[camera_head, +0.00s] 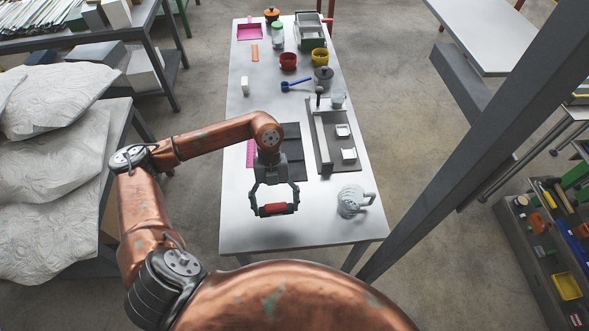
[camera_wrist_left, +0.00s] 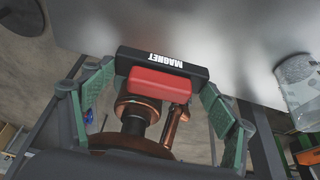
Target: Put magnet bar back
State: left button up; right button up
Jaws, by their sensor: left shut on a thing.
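In the left wrist view, the magnet bar (camera_wrist_left: 162,64) shows a black face with white lettering "MAGNET", upside down, and a red block. The green fingers of my left gripper (camera_wrist_left: 160,85) are at its two ends. My right gripper is not in view.
The long white table (camera_head: 250,232) has a dark flat panel (camera_head: 292,150) behind my gripper, partly hidden by my arm. Right of it stands a grey tray (camera_head: 326,160) with small white dishes. A clear jug (camera_head: 351,201) stands at front right. The front left is clear.

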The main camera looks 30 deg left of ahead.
pick_arm(q)
jog(key=m, duration=0.2)
jog(key=w+m+y, duration=0.1)
jog(key=m, duration=0.1)
jog(key=d+r+m+y, duration=0.1)
jog(key=m, duration=0.1)
jog(key=shift+w+r+g, duration=0.1)
jog(key=shift+w+g, duration=0.15)
jog(key=shift+g, duration=0.05)
jog(key=m, duration=0.1)
jog(key=m+y, duration=0.1)
jog(key=m, duration=0.1)
jog(key=w+r+m+y, duration=0.1)
jog(key=m, duration=0.1)
jog(key=shift+d, duration=0.15)
jog(key=w+d+r+m+t, duration=0.1)
jog(key=w+r+m+t, duration=0.2)
jog(key=m, duration=1.3)
jog(key=w+d+r+m+t+h, duration=0.1)
jog(key=m+t, duration=0.5)
jog(key=m, duration=1)
notch_tip(320, 180, up, 4)
jog(key=w+d, duration=0.1)
jog(key=w, duration=0.1)
jog(key=shift+w+d, duration=0.2)
jog(key=shift+w, duration=0.1)
